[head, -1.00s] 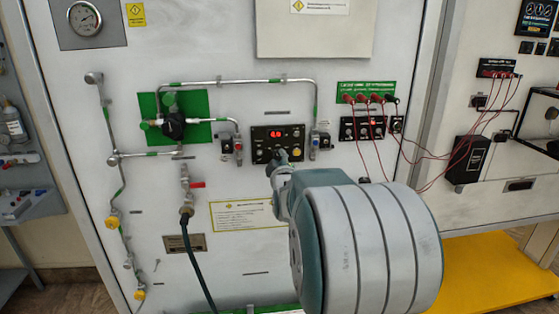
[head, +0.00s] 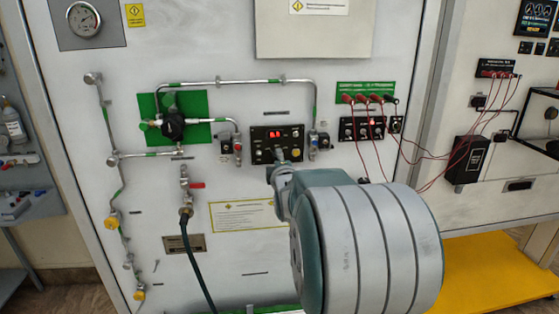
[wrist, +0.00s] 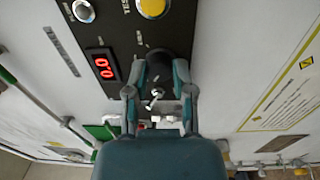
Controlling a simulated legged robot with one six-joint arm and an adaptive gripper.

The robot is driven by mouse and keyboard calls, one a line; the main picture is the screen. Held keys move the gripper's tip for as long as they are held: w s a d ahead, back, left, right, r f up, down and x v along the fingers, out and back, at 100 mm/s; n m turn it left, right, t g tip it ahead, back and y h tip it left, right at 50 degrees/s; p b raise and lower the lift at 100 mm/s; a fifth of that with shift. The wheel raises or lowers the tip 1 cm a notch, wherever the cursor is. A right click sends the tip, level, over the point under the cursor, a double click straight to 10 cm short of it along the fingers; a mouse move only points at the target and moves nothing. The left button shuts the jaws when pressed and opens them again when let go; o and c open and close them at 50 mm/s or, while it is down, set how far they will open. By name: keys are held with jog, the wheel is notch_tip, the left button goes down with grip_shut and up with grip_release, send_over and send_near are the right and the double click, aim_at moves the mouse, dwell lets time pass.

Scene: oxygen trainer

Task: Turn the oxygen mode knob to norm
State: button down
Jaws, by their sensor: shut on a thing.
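The oxygen panel is a black plate (head: 262,152) with a lit red display (head: 274,134), in the middle of the white wall in the head view. In the wrist view the same panel (wrist: 84,45) runs diagonally, with its red display (wrist: 102,66) left of my gripper (wrist: 160,68). My gripper's two fingers are closed on a dark knob (wrist: 159,56) at the panel's lower edge. The knob's pointer and label cannot be read. In the head view my gripper (head: 283,160) reaches the panel's lower side, and the knob is mostly hidden there.
A yellow button (wrist: 152,6) and a silver control (wrist: 83,11) sit on the panel near the knob. Pipes (head: 225,83) frame the panel above. A second black panel (head: 362,128) with red cables is to the right. A red-handled valve (head: 192,185) is at lower left.

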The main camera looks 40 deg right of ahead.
jog(key=shift+a+f, duration=0.1)
jog(key=shift+f, duration=0.1)
jog(key=shift+c, duration=2.3)
grip_release()
jog(key=shift+w, duration=0.1)
jog(key=shift+r, duration=0.1)
jog(key=v, duration=1.2)
jog(key=shift+a, duration=0.1)
